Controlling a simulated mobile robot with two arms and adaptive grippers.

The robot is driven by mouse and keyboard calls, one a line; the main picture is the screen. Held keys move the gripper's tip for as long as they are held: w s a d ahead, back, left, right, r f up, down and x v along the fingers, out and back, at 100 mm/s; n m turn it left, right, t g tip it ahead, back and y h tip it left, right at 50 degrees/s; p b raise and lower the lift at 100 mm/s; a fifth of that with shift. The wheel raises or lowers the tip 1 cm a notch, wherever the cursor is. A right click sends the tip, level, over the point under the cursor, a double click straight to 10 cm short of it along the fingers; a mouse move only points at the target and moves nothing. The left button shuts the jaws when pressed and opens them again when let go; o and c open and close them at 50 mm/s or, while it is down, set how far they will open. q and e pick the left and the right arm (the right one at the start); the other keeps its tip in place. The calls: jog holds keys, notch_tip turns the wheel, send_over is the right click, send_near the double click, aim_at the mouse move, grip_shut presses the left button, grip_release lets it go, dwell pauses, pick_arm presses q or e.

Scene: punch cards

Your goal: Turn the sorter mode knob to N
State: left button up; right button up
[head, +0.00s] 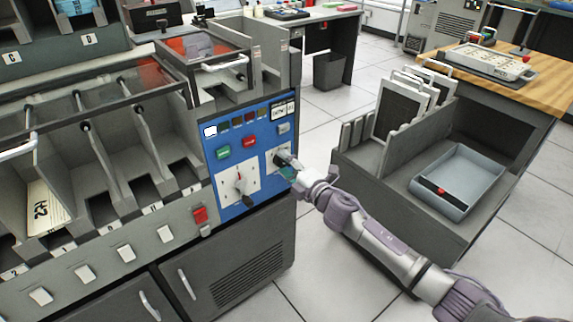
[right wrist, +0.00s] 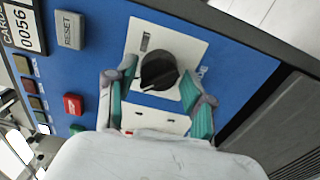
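A black round knob (right wrist: 158,70) sits on a white plate on the sorter's blue control panel (head: 222,131). Small marks surround it, too blurred to read for certain. In the head view this knob (head: 281,156) is partly covered by my right gripper (head: 286,165). In the right wrist view my right gripper (right wrist: 159,80) is open, with one teal-padded finger on each side of the knob. Gaps show between the fingers and the knob, so it is not gripped. My left gripper is not in view.
A larger plate with a black lever knob (head: 243,190) is to the left on the panel. Green (head: 223,153) and red (head: 250,141) buttons and a grey RESET button (right wrist: 69,29) are nearby. A cart (head: 400,165) with a blue-grey tray (head: 478,172) stands to the right.

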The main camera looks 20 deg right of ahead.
jog(key=shift+o, duration=0.5)
jog(key=v, duration=1.2)
